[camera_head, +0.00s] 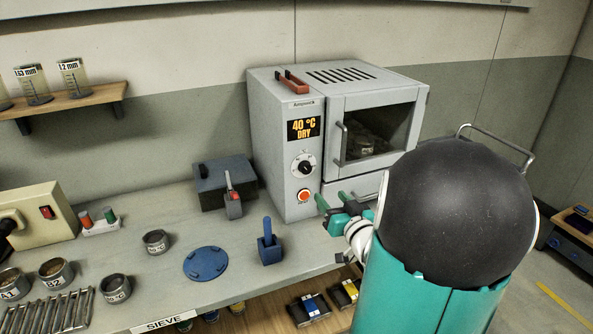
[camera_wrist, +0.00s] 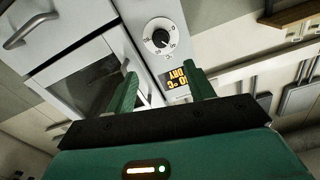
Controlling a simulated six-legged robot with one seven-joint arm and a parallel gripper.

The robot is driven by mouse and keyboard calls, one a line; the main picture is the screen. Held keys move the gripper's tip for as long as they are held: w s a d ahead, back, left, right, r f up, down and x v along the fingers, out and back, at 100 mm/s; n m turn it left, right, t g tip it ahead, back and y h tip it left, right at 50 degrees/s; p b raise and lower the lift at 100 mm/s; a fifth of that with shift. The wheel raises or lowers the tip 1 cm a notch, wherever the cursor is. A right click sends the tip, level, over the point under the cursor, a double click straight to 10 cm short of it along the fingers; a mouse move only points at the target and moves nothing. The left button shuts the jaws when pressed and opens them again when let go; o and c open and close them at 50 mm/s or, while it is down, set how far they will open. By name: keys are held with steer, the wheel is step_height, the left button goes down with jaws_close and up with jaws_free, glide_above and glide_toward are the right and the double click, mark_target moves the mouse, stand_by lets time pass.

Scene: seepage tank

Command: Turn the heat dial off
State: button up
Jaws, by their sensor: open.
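The heat dial (camera_head: 303,166) is a black knob on a round white scale, on the front panel of the grey oven (camera_head: 272,140). My gripper (camera_head: 332,203) is open and empty, low in front of the oven, to the right of and below the dial. In the wrist view, the dial (camera_wrist: 160,38) lies beyond the two green fingertips of my gripper (camera_wrist: 160,74), apart from them. I cannot read the dial's exact setting.
The oven door (camera_head: 372,130) has a handle projecting near the dial. A dark box with a red-tipped lever (camera_head: 233,195), a blue holder (camera_head: 270,248) and a blue disc (camera_head: 206,263) stand on the bench to the left. Bare bench lies before the oven.

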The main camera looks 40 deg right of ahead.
mark_target(307, 170)
steer(key=x, duration=1.3)
steer(key=shift+w, duration=0.35)
steer(key=c, duration=1)
